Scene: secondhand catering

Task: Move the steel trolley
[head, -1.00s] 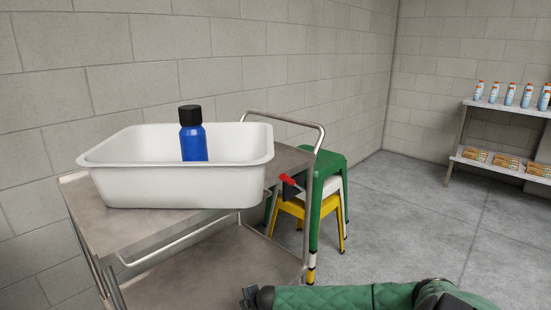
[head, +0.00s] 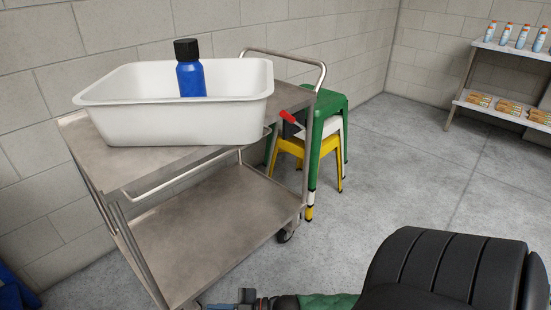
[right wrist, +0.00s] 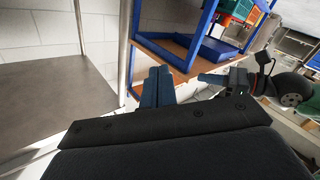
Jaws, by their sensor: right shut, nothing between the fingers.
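The steel trolley (head: 215,221) stands along the block wall, with a top shelf, a lower shelf and a push handle (head: 290,54) at its far end. Its top carries a white tub (head: 185,120), with a blue black-capped bottle (head: 191,77) standing in it. My right gripper (head: 222,305) shows at the bottom edge, near the trolley's lower shelf, its tips partly cut off. In the right wrist view, my right gripper (right wrist: 158,84) is shut and empty. My left gripper (right wrist: 212,78) seems to show beside it, its opening unclear. Whether either touches the trolley is unclear.
Green, white and yellow stacked stools (head: 320,150) stand just beyond the trolley's right end. A bottle rack (head: 500,105) stands far right. Concrete floor (head: 400,180) is clear between. A blue rack (right wrist: 160,50) shows in the right wrist view.

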